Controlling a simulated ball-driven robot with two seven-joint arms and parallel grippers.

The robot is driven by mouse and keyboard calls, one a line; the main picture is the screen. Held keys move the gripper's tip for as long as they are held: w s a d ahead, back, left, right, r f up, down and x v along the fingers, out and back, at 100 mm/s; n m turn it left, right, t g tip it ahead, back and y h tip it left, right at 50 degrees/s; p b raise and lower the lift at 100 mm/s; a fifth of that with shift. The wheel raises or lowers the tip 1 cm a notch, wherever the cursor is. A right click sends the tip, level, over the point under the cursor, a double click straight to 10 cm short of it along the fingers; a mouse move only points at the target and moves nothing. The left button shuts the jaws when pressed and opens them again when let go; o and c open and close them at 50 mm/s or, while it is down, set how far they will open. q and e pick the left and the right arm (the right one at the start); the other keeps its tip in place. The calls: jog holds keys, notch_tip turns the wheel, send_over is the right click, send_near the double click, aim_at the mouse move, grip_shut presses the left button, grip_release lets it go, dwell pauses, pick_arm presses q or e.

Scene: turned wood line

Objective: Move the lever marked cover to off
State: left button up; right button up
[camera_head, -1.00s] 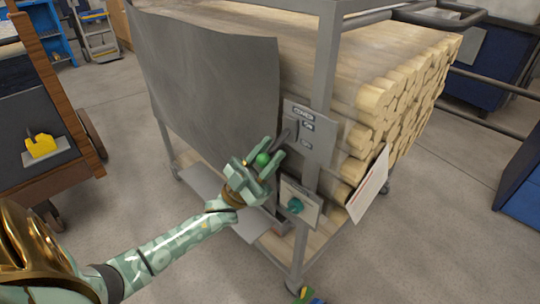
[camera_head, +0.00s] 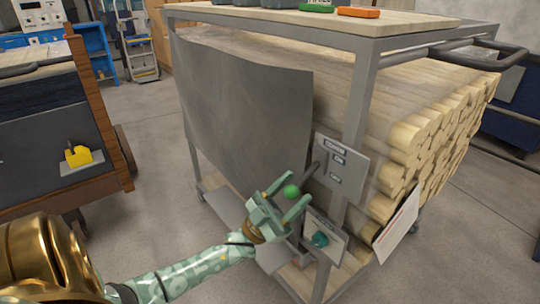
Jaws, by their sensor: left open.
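The lever plate (camera_head: 341,166) is a grey panel on the cart's front post, with a cover label at the top, ON below it and another small label, likely OFF, lower down. A dark lever (camera_head: 313,168) sticks out from it toward the left and ends in a green ball knob (camera_head: 291,191). My left gripper (camera_head: 288,200) is open, with one finger on either side of the knob; I cannot tell whether they touch it. The lever's exact setting is hard to read. My right gripper is not in view.
A second plate with a teal knob (camera_head: 320,239) sits just below. A grey sheet (camera_head: 245,105) hangs over the cart's side. Stacked turned logs (camera_head: 420,140) fill the cart. A white card (camera_head: 398,224) juts out at right.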

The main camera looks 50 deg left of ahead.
pick_arm(q)
jog(key=b+v, duration=0.2)
jog(key=v, duration=1.2)
jog(key=shift+s+f, duration=0.2)
jog(key=shift+f, duration=0.1)
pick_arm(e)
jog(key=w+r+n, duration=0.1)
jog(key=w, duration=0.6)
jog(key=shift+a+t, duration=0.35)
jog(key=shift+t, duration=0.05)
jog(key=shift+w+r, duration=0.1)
